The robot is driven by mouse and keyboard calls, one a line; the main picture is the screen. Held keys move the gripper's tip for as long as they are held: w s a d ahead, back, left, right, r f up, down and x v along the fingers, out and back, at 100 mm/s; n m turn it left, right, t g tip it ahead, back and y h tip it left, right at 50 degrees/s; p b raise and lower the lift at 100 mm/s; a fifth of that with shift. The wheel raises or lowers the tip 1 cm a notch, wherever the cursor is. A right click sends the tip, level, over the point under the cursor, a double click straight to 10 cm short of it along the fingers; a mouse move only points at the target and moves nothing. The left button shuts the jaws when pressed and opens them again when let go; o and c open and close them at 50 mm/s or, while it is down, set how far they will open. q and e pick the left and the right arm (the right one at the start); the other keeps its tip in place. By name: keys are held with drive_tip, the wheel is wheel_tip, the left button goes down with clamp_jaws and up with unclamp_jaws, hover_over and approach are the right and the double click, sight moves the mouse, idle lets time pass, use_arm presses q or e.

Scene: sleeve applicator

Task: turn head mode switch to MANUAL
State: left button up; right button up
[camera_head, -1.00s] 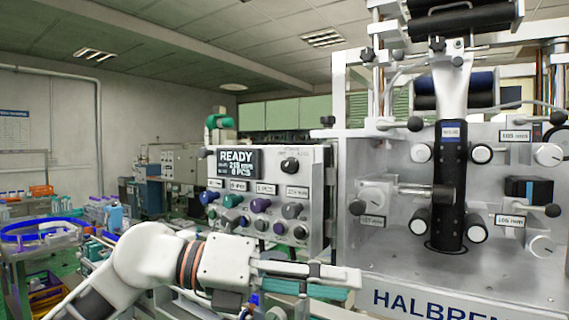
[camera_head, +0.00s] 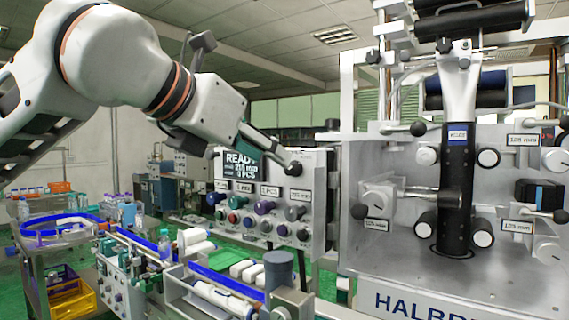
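The control panel (camera_head: 318,185) stands left of the machine, with a small screen (camera_head: 236,171) showing READY and several knobs and buttons. A black rotary knob (camera_head: 294,169) sits at its upper right. Other dark and purple knobs (camera_head: 265,207) sit in rows below. The labels are too small to tell which knob is the head mode switch. My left gripper (camera_head: 282,160) reaches down from the upper left, with its fingertips at or just in front of the black knob. Contact and finger opening are unclear. The arm hides the panel's top edge. My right gripper is out of view.
The HALBREN machine (camera_head: 400,270) with rollers and a black column fills the right. Below the panel are a conveyor (camera_head: 225,283) carrying white bottles and a grey cylindrical post (camera_head: 279,270). A blue-rimmed round table (camera_head: 60,232) and a yellow crate (camera_head: 75,300) stand at left.

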sight(292, 169)
use_arm(q)
drive_tip(key=p+x, duration=0.1)
drive_tip(key=x, duration=0.5)
drive_tip(key=shift+w+d+f, duration=0.1)
drive_tip(key=shift+d+f, duration=0.05)
drive_tip(key=shift+d, duration=0.05)
clamp_jaws()
